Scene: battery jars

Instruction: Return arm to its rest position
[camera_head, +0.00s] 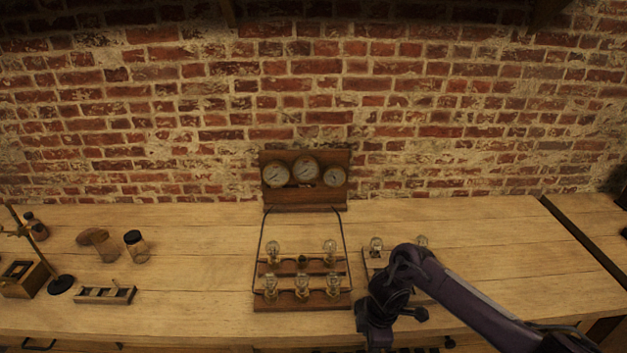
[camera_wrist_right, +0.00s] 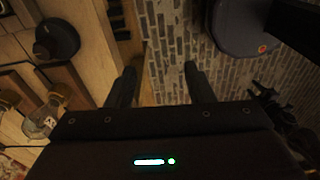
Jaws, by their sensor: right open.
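My right arm (camera_head: 470,305) comes in from the lower right in the head view. It bends down in front of the right-hand part of the workbench, partly covering a wooden rack there. In the right wrist view, my right gripper (camera_wrist_right: 161,82) is open, with its two fingers well apart. Nothing is between them, and they point past the bench edge over the brick-patterned floor. My left gripper and arm are not in view.
The central wooden rack (camera_head: 303,306) holds several glass jars below a three-dial gauge panel (camera_head: 305,203). More jars (camera_head: 376,244) stand behind my right arm. At left are a dark-lidded jar (camera_head: 137,247), a small wooden block (camera_head: 105,296) and a stand (camera_head: 61,284).

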